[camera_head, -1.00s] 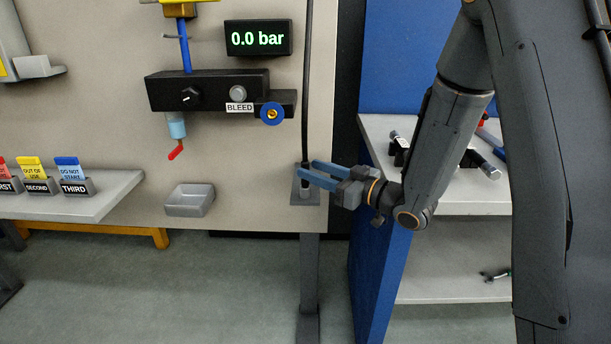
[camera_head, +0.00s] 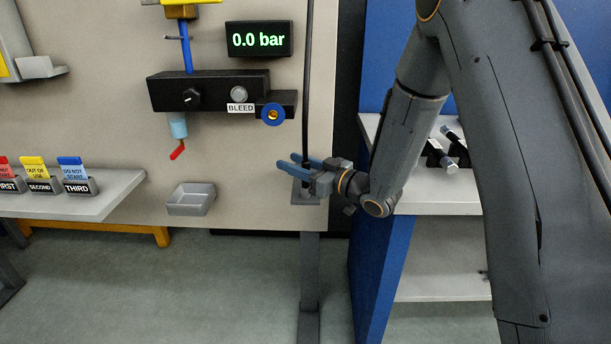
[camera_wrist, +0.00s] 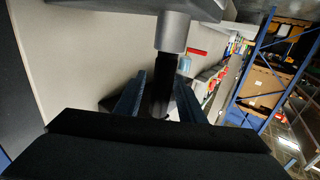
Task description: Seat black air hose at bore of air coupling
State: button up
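The black air hose (camera_head: 307,70) hangs upright at the right of the panel in the head view. Its lower end stands in a grey holder (camera_head: 305,193). In the wrist view the hose (camera_wrist: 163,72) meets the grey holder (camera_wrist: 172,32). My gripper (camera_head: 286,162) is open with its blue fingers on either side of the hose, low down near the holder. In the wrist view the fingers of my gripper (camera_wrist: 158,96) show gaps beside the hose. The air coupling (camera_head: 273,114), a blue ring with a brass centre, sits on the black block, above and left of my gripper.
The panel carries a 0.0 bar display (camera_head: 259,39), a bleed button (camera_head: 239,94) and a grey tray (camera_head: 190,199). A shelf with tags (camera_head: 72,211) is at left. A blue-sided rack (camera_head: 380,260) stands close at right, beside my arm.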

grip_shut()
jog(key=shift+r, duration=0.2)
jog(key=r+b+v, duration=0.2)
jog(key=r+v, duration=0.1)
jog(key=v, duration=1.5)
jog(key=shift+b, duration=0.35)
